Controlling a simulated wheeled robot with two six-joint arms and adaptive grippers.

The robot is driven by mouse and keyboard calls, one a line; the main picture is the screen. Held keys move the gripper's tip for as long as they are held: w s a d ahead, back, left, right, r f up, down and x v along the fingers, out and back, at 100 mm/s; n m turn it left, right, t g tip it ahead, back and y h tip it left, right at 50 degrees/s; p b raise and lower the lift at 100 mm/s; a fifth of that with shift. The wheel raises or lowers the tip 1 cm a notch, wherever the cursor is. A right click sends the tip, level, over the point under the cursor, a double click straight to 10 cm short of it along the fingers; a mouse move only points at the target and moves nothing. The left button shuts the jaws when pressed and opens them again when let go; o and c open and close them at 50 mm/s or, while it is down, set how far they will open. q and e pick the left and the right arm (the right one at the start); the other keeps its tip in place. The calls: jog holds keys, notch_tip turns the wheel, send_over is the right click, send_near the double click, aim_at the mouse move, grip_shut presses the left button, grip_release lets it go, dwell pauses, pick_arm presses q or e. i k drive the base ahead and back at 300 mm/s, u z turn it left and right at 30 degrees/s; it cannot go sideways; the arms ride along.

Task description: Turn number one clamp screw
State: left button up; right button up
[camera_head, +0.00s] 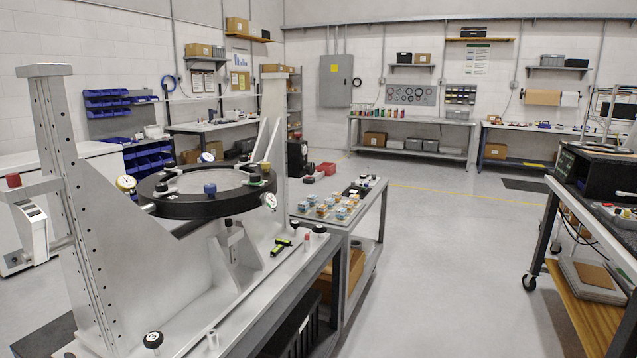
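The mirror fixture (95,210) stands at the left on a bench, with two tall grey uprights. A round mirror (222,179) lies in a thick black ring (215,207) between the uprights. A blue knob (209,188) sits on the mirror, and small dark clamps sit around the ring's rim. Black knobs show below the ring (231,233), on the fixture's right side (294,229) and at its front base (153,340). I cannot tell which part is the number one clamp screw. Neither of my grippers is in view.
White dial gauges (126,183) stand around the ring. A yellow-green and black tool (281,246) lies on the base. A cart (350,222) with several small blocks stands right of the fixture. A dark-topped workbench (600,190) is at the right, with open floor between.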

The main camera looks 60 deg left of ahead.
aim_at(255, 179)
jog(key=z, duration=0.25)
jog(key=i, duration=0.7)
jog(key=u, duration=0.6)
jog(key=i, duration=1.35)
jog(key=u, duration=1.75)
jog(key=i, duration=0.8)
jog(key=u, duration=0.8)
